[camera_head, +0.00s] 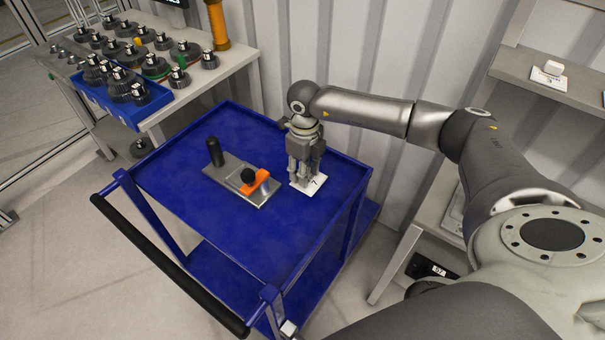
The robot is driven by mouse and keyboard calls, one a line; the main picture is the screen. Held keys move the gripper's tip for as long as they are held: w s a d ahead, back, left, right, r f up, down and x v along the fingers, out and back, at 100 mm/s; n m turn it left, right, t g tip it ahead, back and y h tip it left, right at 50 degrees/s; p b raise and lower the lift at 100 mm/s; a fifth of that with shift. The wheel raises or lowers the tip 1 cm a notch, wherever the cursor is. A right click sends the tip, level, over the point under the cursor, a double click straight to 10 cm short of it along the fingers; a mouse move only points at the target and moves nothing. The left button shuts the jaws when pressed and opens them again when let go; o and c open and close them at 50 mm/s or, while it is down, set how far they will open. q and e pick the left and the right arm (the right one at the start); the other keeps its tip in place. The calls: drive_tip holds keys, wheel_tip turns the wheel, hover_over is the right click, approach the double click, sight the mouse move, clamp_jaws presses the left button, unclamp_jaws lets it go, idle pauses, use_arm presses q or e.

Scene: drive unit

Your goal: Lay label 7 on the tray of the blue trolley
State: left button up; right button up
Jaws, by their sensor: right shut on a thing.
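The blue trolley's tray (240,250) fills the middle of the head view. A white label (314,184) with a dark mark like a 7 is at the tray's right side, under my right gripper (306,178). My right gripper points down and is shut on the label. The label looks flat and very near the tray surface; I cannot tell whether it touches. The gripper's fingers hide part of the label. My left gripper is not in view.
A grey plate with a black upright handle and an orange lever (257,183) lies on the tray, just left of the label. The trolley's black push bar (165,262) is at the front left. A bench with a blue bin (112,104) of dark parts stands behind. A shelf (548,90) is at right.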

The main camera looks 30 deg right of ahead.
drive_tip(key=shift+w+d+f, duration=0.1)
drive_tip(key=shift+w+f, duration=0.35)
drive_tip(key=shift+f, duration=0.05)
drive_tip(key=shift+w+d+f, duration=0.1)
drive_tip(key=shift+w+f, duration=0.1)
drive_tip(key=shift+f, duration=0.3)
wheel_tip(320, 180, down, 3)
drive_tip(key=shift+r+p, duration=0.15)
drive_tip(key=shift+p, duration=0.25)
drive_tip(key=shift+f, duration=0.2)
drive_tip(key=o, duration=1)
drive_tip(key=shift+o, duration=0.2)
drive_tip(key=shift+r, duration=0.1)
